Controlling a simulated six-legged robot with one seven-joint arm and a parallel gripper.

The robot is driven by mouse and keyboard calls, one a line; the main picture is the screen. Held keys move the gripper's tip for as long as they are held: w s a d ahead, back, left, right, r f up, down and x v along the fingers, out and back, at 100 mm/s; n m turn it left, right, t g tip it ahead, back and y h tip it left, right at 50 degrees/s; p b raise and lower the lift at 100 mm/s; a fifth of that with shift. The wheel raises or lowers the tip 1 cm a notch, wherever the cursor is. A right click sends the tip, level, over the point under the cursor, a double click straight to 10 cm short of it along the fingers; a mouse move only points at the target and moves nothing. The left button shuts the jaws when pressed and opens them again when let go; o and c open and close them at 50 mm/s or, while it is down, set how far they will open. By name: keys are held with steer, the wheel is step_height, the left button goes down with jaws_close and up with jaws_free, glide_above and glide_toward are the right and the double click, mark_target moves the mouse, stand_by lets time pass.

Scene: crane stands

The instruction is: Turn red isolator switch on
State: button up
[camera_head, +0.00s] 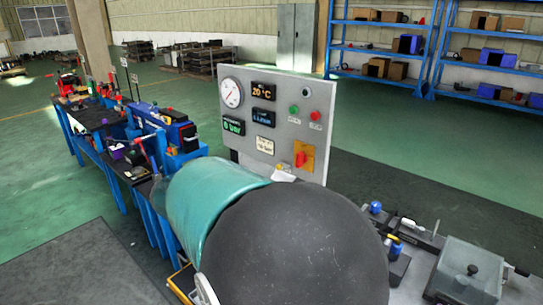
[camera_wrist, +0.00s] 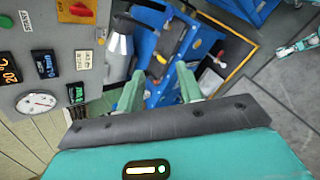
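The red isolator switch (camera_head: 300,159) sits on an orange-yellow plate at the lower right of the grey control panel (camera_head: 285,92) in the head view. Its handle looks roughly upright there, but it is too small to read its marking. In the wrist view, the switch (camera_wrist: 80,10) shows at the upper left, cut by the top edge, on the tilted panel. My gripper (camera_wrist: 158,88) shows two teal fingers apart with nothing held between them. The fingers point to the right of the panel, away from the switch.
The panel carries a round gauge (camera_head: 231,93), several displays, and a green button (camera_head: 293,109) and red button (camera_head: 315,116). A blue workbench with tools (camera_head: 165,125) stands left. A grey table with a clear box (camera_head: 470,268) is at the lower right. Open green floor lies behind.

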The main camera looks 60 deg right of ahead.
steer(key=d+n+g+h, duration=0.3)
steer(key=d+n+h, duration=0.1)
steer(key=d, duration=0.8)
steer(key=n+h, duration=0.4)
steer(key=n, duration=0.3)
glide_toward(298, 156)
steer(key=shift+t, duration=0.4)
steer(key=d, duration=0.3)
steer(key=s+d, duration=0.1)
steer(key=d, duration=0.5)
steer(key=shift+s+d+f, duration=0.1)
steer(key=shift+s, duration=0.25)
jaws_close()
